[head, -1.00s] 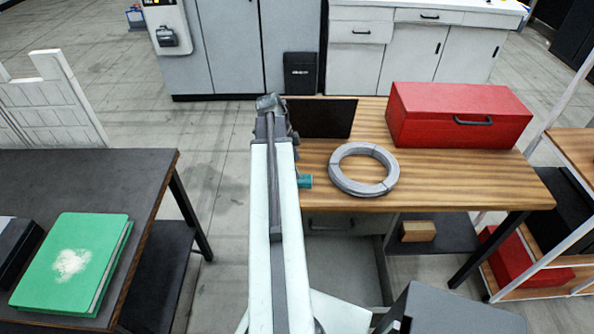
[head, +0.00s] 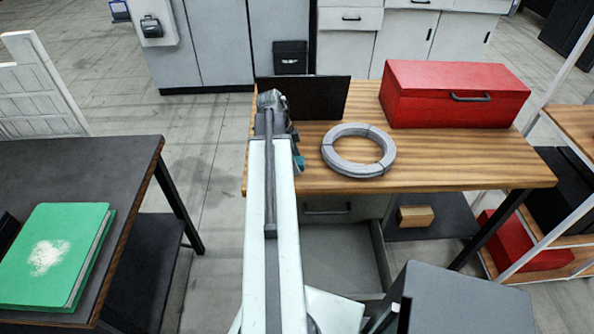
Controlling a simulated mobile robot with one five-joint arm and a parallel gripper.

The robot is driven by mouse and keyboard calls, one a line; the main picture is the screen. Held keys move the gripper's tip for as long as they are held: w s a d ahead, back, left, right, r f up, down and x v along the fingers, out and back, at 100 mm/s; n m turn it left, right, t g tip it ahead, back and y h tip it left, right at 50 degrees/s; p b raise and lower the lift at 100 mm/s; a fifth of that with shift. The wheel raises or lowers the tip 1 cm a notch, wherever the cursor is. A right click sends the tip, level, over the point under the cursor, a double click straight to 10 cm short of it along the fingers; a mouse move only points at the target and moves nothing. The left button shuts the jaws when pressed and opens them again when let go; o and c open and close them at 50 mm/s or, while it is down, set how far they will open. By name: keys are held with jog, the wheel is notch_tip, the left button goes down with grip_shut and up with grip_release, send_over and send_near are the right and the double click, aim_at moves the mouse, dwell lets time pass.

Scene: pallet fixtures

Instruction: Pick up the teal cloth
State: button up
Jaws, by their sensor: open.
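A small teal patch, which appears to be the teal cloth (head: 299,161), shows on the wooden workbench (head: 440,176) near its left end. It peeks out from the right side of my arm, and the rest is hidden behind the arm. My gripper (head: 294,144) is at the far end of the arm, over the left part of the bench. Only a dark grey part of it shows, close to the cloth in the picture. Its fingertips are hidden, and I cannot tell whether they touch the cloth.
A grey ring (head: 358,151) lies right of the cloth. A red toolbox (head: 455,95) stands at the back right, and a dark panel (head: 318,98) stands behind. A dark table (head: 70,160) with a green book (head: 50,256) is at left. Bare wood lies between ring and front edge.

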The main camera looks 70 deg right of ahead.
jog(key=shift+r, duration=0.1)
jog(key=shift+c, duration=0.3)
jog(key=c, duration=1.4)
jog(key=shift+r+p, duration=0.1)
jog(key=shift+p, duration=0.2)
notch_tip(320, 180, up, 10)
jog(key=p, duration=1)
